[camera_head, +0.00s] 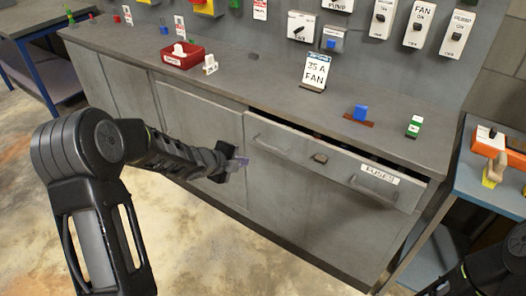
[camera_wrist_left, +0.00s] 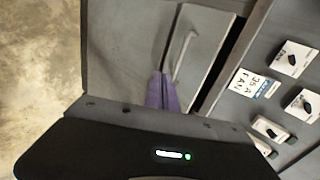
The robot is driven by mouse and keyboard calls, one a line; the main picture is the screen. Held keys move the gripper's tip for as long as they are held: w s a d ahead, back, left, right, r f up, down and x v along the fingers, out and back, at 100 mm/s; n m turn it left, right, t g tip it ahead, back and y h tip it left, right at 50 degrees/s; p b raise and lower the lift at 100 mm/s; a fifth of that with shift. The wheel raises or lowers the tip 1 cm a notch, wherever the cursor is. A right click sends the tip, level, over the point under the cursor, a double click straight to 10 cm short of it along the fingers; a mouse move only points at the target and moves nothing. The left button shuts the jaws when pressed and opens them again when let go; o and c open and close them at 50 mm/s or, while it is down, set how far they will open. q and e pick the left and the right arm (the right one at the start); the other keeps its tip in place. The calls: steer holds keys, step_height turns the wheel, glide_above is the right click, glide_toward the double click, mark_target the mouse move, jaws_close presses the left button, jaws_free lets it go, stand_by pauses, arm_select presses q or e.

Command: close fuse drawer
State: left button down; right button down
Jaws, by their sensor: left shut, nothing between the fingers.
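The fuse drawer (camera_head: 325,158) is a wide grey drawer under the countertop, with a "FUSES" label at its right end. It stands partly open, with a dark gap along its top that is wider at the right. My left gripper (camera_head: 241,161) is shut and empty, just left of the drawer's left handle (camera_head: 268,146). In the left wrist view its purple fingers (camera_wrist_left: 162,92) appear beside the handle (camera_wrist_left: 184,55); I cannot tell whether they touch. My right gripper is not visible.
The grey countertop (camera_head: 240,78) holds a red bin (camera_head: 182,56), a "35 A FAN" card (camera_head: 315,71), a blue fuse (camera_head: 361,112) and a green-and-white block (camera_head: 414,126). A blue side table (camera_head: 490,185) stands at the right. The floor before the cabinet is clear.

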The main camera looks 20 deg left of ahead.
arm_select(q)
steer(key=shift+w+a+r+m, duration=0.15)
steer(key=shift+a+r+m, duration=0.15)
steer(key=shift+a, duration=0.05)
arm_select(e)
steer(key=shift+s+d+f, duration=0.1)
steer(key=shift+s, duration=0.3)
